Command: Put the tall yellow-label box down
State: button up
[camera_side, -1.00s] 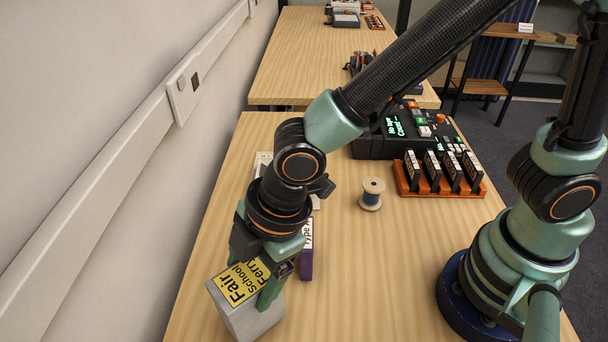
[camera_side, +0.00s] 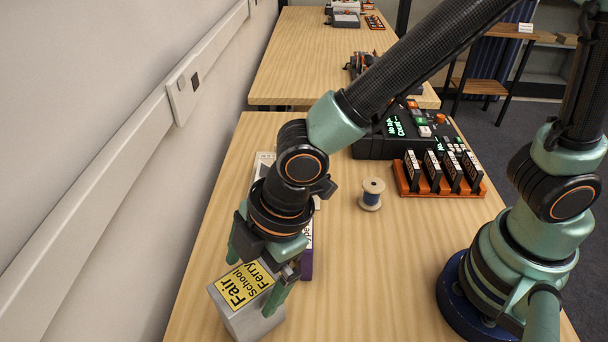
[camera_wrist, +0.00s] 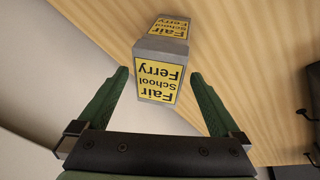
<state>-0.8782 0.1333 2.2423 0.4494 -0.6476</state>
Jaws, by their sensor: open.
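The tall yellow-label box (camera_side: 238,312) is grey and stands upright on the table near its front left edge. Its yellow label (camera_side: 246,285) reads "Fair School Ferry". In the wrist view the box (camera_wrist: 178,47) shows a yellow label on its top and another on a side. My gripper (camera_side: 257,282) is just above the box top, with its green fingers apart on either side of it. The wrist view shows my gripper (camera_wrist: 162,80) open, with a gap between each fingertip and the box.
A purple box (camera_side: 307,262) stands just behind my gripper, partly hidden. A thread spool (camera_side: 371,194), an orange rack (camera_side: 440,190) of dark cartridges and a black console (camera_side: 375,147) are farther back. The wall runs along the left. The table right of the box is clear.

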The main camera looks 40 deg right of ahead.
jog(key=v, duration=1.1)
jog(key=w+d+r+m+t+h, duration=0.1)
jog(key=w+d+m, duration=0.2)
jog(key=d+m, duration=0.5)
jog(key=w+d+r+m+t+h, duration=0.1)
jog(key=d+m, duration=0.8)
jog(key=d, duration=1)
jog(key=shift+w+d+r+t+h, duration=0.25)
jog(key=shift+w+r+t+h, duration=0.15)
jog(key=shift+w+r+t, duration=0.35)
